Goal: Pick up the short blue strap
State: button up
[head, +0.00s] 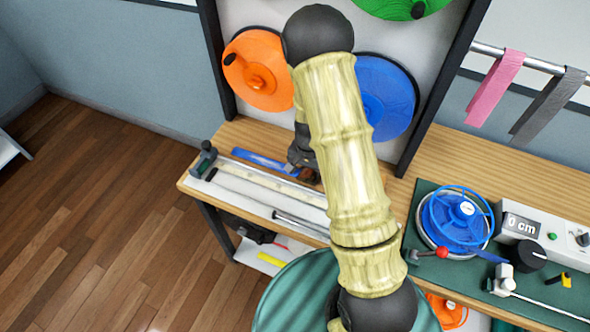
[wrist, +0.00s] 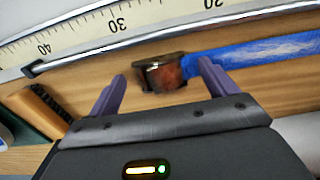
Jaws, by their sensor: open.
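The short blue strap (head: 258,160) lies on the wooden bench behind a long ruler, partly hidden by my arm in the head view. In the wrist view the blue strap (wrist: 262,56) runs in from the right and meets a small dark metal and reddish-brown end piece (wrist: 163,76). My gripper (wrist: 162,70) is open, its two purple fingers on either side of that end piece. The right finger overlaps the strap in the picture; I cannot tell whether they touch. In the head view my gripper (head: 303,165) is mostly hidden behind my arm.
A ruler (wrist: 110,20) with a metal rod lies beside the strap. A brown brush-like block (wrist: 35,108) is at the left. Orange (head: 256,68) and blue (head: 387,98) reels hang behind. A green mat (head: 425,190) carries a blue spool (head: 456,220) and a meter (head: 525,225).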

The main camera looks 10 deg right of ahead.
dwell(0.5)
jog(key=c, duration=1.2)
notch_tip(320, 180, up, 18)
jog(key=shift+b, duration=0.55)
